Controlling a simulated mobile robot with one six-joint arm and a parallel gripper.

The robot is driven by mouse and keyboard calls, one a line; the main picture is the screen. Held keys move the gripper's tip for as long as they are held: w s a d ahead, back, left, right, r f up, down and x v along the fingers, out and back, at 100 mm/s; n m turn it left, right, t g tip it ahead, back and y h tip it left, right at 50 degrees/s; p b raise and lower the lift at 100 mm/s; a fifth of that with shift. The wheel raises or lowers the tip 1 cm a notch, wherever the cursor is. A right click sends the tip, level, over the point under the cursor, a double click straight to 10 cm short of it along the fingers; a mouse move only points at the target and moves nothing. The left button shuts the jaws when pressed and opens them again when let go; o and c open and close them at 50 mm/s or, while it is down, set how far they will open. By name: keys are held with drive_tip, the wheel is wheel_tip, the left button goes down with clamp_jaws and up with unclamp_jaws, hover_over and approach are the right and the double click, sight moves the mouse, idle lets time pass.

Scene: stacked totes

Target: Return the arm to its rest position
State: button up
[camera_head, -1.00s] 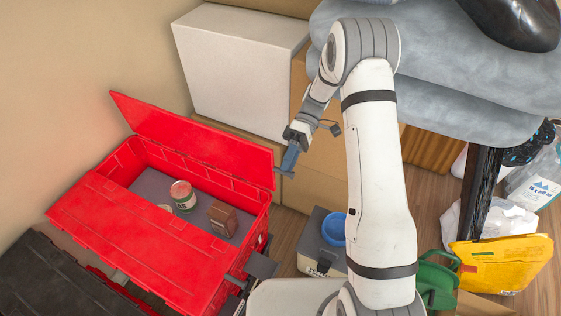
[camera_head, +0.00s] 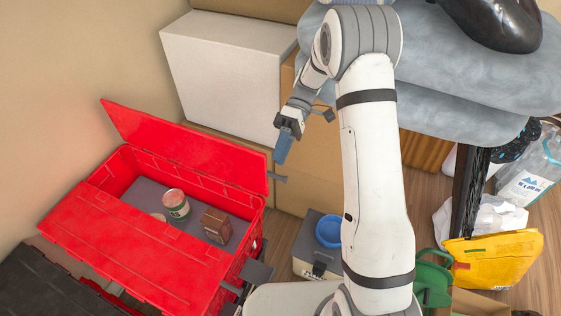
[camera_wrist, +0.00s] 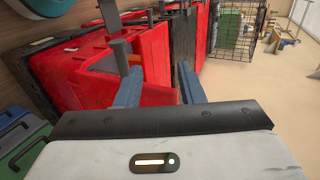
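My arm rises on the right of the head view and bends over at the top. My gripper (camera_head: 282,150) hangs from it with its blue fingers pointing down, in front of the cardboard boxes and right of the red tote's raised flap. In the wrist view the two blue fingers of my gripper (camera_wrist: 160,88) stand well apart with nothing held between them; the red tote lies beyond. The red tote (camera_head: 120,245) has one flap raised and one flat. A can (camera_head: 176,204) and a brown box (camera_head: 218,225) stand inside it, with another round item partly hidden.
A white box (camera_head: 225,70) and cardboard boxes (camera_head: 310,180) stand behind my gripper. Grey slabs (camera_head: 460,110) lie behind my upper arm. A blue bowl (camera_head: 328,231), a yellow bag (camera_head: 492,258) and a black tote (camera_head: 50,285) stand lower down. Some wood floor is bare.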

drive_tip(key=shift+r, duration=1.3)
drive_tip(key=s+d+r+m+t+h+p, duration=0.2)
drive_tip(key=s+d+r+m+t+p, duration=0.3)
drive_tip(key=r, duration=0.5)
drive_tip(key=s+d+r+m+t+h+p, duration=0.3)
drive_tip(key=s+d+r+m+t+p, duration=0.2)
drive_tip(key=s+d+r+m+t, duration=0.2)
drive_tip(key=s+r+t, duration=0.2)
drive_tip(key=s, duration=0.1)
drive_tip(key=shift+s+d+r+m+h+p, duration=0.15)
drive_tip(key=shift+s+r+m+h+p, duration=0.15)
drive_tip(key=shift+s+r+m+p, duration=0.1)
drive_tip(key=shift+f, duration=0.1)
